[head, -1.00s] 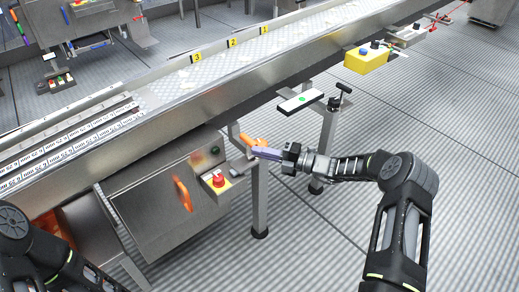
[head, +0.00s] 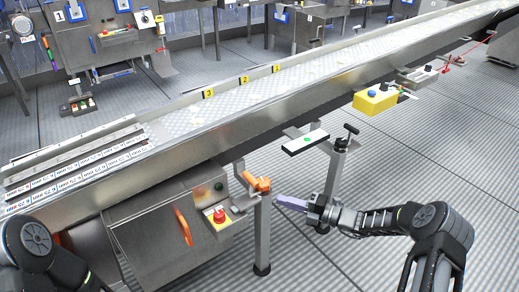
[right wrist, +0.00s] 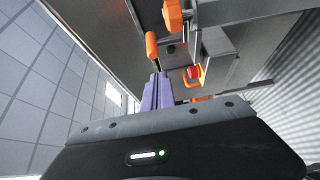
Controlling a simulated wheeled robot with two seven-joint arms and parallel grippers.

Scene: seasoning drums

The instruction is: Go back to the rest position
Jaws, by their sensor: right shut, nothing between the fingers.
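My right gripper (head: 279,199) has purple fingers, which are closed together and empty. It is in front of the conveyor, just right of an orange handle (head: 257,183) on a bracket, with a small visible gap. In the right wrist view the shut purple fingers (right wrist: 157,90) point toward the machine's underside, with orange parts (right wrist: 173,14) beyond them. My left arm shows only as a dark joint at the lower left of the head view; its gripper is out of the picture.
A long steel conveyor (head: 222,118) crosses the view. Below it is a cabinet with a red button (head: 219,215) on a yellow box and an orange door handle (head: 184,228). A post (head: 262,235) stands near my right gripper. The floor (head: 440,150) at right is open.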

